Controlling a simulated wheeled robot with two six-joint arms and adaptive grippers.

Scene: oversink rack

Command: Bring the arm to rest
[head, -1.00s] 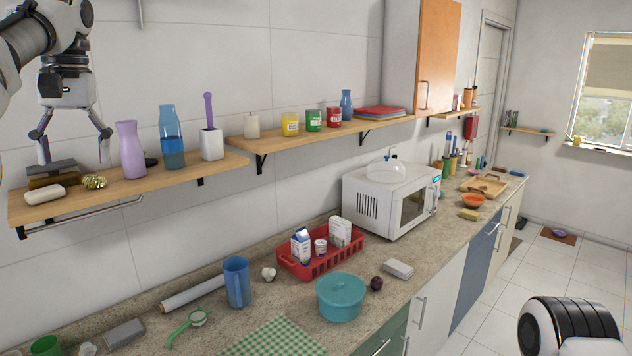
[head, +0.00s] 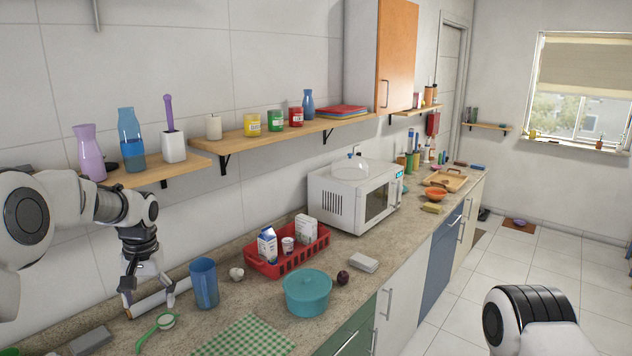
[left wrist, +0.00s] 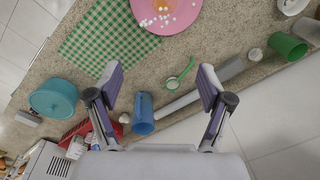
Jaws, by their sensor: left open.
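My left gripper (head: 149,297) is low over the back of the counter in the head view, left of the blue cup (head: 204,284). Its fingers are spread and nothing is between them. In the left wrist view the same gripper (left wrist: 161,90) shows both fingers apart, above the counter, with the blue cup (left wrist: 143,114) between and beyond them. My right gripper is not seen; only part of my right arm shows at the lower right of the head view.
Near the gripper are a white roll (head: 172,294) and a green strainer (head: 158,332). A red basket (head: 290,262), teal pot (head: 307,293) and microwave (head: 353,195) stand to the right. The wooden shelf (head: 150,178) with vases is above. A checked cloth (head: 247,338) lies in front.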

